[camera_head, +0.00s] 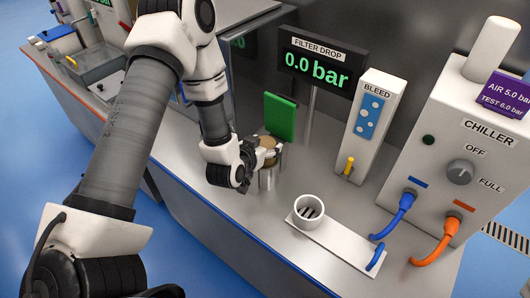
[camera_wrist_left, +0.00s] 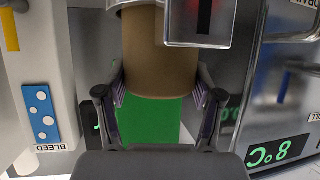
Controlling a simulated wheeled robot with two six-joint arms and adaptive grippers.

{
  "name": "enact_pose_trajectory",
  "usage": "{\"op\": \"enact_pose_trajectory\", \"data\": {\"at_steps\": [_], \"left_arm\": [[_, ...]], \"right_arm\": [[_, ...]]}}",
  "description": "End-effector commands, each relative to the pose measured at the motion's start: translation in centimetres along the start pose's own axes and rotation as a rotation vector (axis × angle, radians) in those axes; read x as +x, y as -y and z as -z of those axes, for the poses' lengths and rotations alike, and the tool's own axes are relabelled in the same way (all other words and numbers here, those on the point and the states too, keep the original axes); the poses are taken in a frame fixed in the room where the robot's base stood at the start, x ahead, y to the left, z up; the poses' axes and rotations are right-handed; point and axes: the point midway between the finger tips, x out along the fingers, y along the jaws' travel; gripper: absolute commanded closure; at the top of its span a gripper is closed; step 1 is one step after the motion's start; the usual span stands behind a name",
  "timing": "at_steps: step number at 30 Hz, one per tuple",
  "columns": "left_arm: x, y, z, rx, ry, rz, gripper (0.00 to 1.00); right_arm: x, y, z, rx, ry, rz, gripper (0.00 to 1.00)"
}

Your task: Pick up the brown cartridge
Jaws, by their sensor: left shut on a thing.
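The brown cartridge (camera_head: 267,142) is a short brown cylinder on the bench below the filter drop display. Its lower part is hidden by a metal cylinder (camera_head: 268,178); I cannot tell whether it is still seated in it. My left gripper (camera_head: 268,152) is shut on the cartridge. In the left wrist view the brown cartridge (camera_wrist_left: 158,48) stands between the two fingers (camera_wrist_left: 165,95), with a metal rim (camera_wrist_left: 130,5) at its far end. My right gripper is not in view.
A green panel (camera_head: 280,117) stands just behind the gripper. A white slotted cup (camera_head: 309,211) sits on a white plate (camera_head: 345,243) to the right. The bleed post (camera_head: 371,125) and chiller (camera_head: 470,130), with blue and orange hoses, stand further right. The bench front is clear.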

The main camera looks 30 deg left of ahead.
Motion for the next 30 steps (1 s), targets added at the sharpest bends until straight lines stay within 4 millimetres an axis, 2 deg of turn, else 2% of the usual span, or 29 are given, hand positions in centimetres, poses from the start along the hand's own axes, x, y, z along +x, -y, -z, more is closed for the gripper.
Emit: {"op": "enact_pose_trajectory", "data": {"at_steps": [12,18,22,30], "left_arm": [[-4.2,0.0,8.9,-0.002,-0.008,0.0,1.0],[-5.9,0.0,12.4,-0.001,-0.005,0.0,1.0],[-6.4,0.0,13.3,0.0,-0.002,0.001,1.0],[-6.5,0.0,13.5,0.0,-0.001,0.001,1.0]], "right_arm": [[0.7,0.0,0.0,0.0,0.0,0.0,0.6],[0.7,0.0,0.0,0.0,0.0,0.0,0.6],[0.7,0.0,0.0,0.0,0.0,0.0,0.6],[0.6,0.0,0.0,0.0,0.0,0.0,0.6]]}}
